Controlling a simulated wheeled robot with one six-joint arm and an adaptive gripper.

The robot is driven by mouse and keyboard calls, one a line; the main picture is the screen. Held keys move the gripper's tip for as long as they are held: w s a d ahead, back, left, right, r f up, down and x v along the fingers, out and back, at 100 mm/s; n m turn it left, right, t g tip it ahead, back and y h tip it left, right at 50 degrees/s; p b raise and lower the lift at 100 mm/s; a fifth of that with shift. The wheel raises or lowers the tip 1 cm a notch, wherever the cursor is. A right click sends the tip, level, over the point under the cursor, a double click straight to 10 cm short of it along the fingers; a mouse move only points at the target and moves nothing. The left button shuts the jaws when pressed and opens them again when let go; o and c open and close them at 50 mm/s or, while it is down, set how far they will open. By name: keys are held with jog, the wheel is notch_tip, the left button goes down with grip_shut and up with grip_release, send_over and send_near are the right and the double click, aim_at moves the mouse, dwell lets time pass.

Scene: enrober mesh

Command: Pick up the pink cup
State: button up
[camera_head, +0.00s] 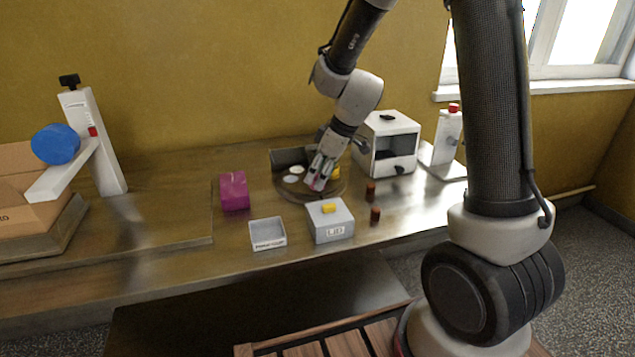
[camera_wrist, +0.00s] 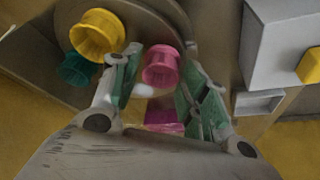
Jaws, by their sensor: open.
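The pink cup (camera_wrist: 162,66) stands on a round dark turntable (camera_wrist: 145,14) in the wrist view, its open mouth towards the camera. My gripper (camera_wrist: 160,82) is open, with one green-padded finger on each side of the cup in the picture. I cannot tell whether either finger touches it. In the head view my gripper (camera_head: 321,178) points down over the turntable (camera_head: 308,198), and a bit of the pink cup (camera_head: 318,185) shows at the fingertips, mostly hidden. A yellow cup (camera_wrist: 97,35) and a teal cup (camera_wrist: 75,68) are close to the left finger.
A magenta block (camera_head: 234,190) stands left of the turntable. A small white tray (camera_head: 267,243) and a grey box marked LID with a yellow knob (camera_head: 330,222) are in front. Two brown cylinders (camera_head: 370,189) (camera_head: 375,214) stand right. A white machine (camera_head: 391,140) stands behind right.

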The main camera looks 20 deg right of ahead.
jog(key=shift+f, duration=0.3)
jog(key=c, duration=0.4)
jog(key=shift+r, duration=0.1)
